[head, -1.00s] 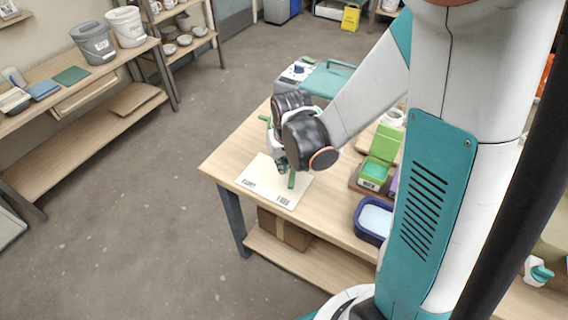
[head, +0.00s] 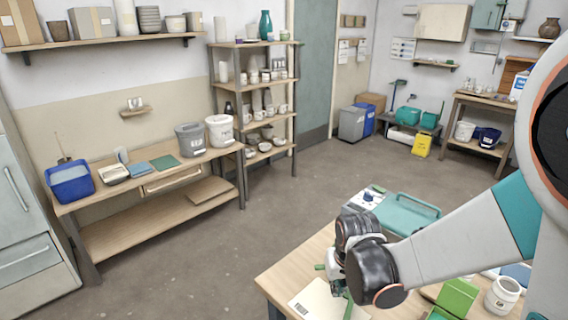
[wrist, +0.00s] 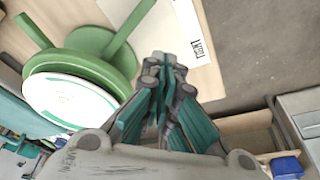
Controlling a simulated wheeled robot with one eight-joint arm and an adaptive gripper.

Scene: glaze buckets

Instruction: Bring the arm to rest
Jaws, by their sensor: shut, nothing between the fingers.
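My arm reaches over the light wooden table, with its dark wrist at the lower right of the head view. In the wrist view my gripper (wrist: 168,68) has its grey and teal fingers together, with nothing seen between them. In the head view the wrist mostly hides the fingers. A cream labelled board (head: 312,303) lies on the table beside and below the wrist. In the wrist view a green round piece with rods and a white disc (wrist: 70,98) is left of the fingers; I cannot tell whether it touches them.
The table (head: 276,279) also bears a green box (head: 457,298) and a white jar (head: 502,295) right of the arm. A teal tray (head: 405,214) is behind the wrist. The floor (head: 215,270) is clear toward the left bench (head: 150,200) with two buckets.

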